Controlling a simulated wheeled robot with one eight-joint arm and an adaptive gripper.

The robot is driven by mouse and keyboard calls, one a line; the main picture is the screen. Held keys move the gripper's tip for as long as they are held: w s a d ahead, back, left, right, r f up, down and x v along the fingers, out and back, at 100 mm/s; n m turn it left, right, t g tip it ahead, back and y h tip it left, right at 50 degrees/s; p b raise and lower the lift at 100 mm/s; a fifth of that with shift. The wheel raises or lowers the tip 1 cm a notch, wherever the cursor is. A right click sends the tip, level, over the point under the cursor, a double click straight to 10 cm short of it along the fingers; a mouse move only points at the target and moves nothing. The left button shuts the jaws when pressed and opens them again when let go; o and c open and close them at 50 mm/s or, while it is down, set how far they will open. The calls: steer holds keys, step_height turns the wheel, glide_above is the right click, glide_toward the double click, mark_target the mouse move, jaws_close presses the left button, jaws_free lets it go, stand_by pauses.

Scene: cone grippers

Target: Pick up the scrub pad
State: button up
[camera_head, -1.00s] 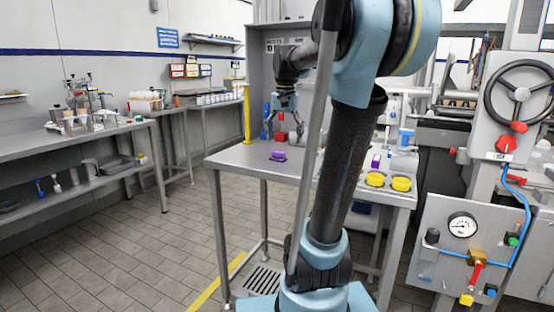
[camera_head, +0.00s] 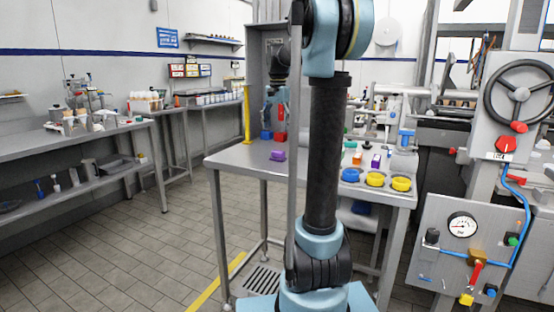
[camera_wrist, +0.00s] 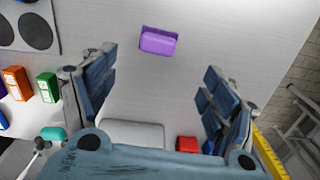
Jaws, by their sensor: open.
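The scrub pad seems to be the small purple block (camera_head: 277,155) lying on the metal table toward its left front. In the wrist view the purple block (camera_wrist: 158,43) lies flat near the top, with a darker purple edge.
A red block (camera_wrist: 187,144) and a pale rounded panel (camera_wrist: 132,133) lie near the gripper's base. Orange (camera_wrist: 16,82) and green (camera_wrist: 47,86) boxes stand to the left. A yellow post (camera_head: 247,115) rises at the table's left edge. The table around the purple block is clear.

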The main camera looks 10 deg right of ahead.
mark_target(278, 152)
step_height(278, 152, down, 12)
steer(key=shift+s+d+r, duration=0.1)
steer(key=shift+r, duration=0.1)
stand_by(0.4)
steer(key=c, duration=1.1)
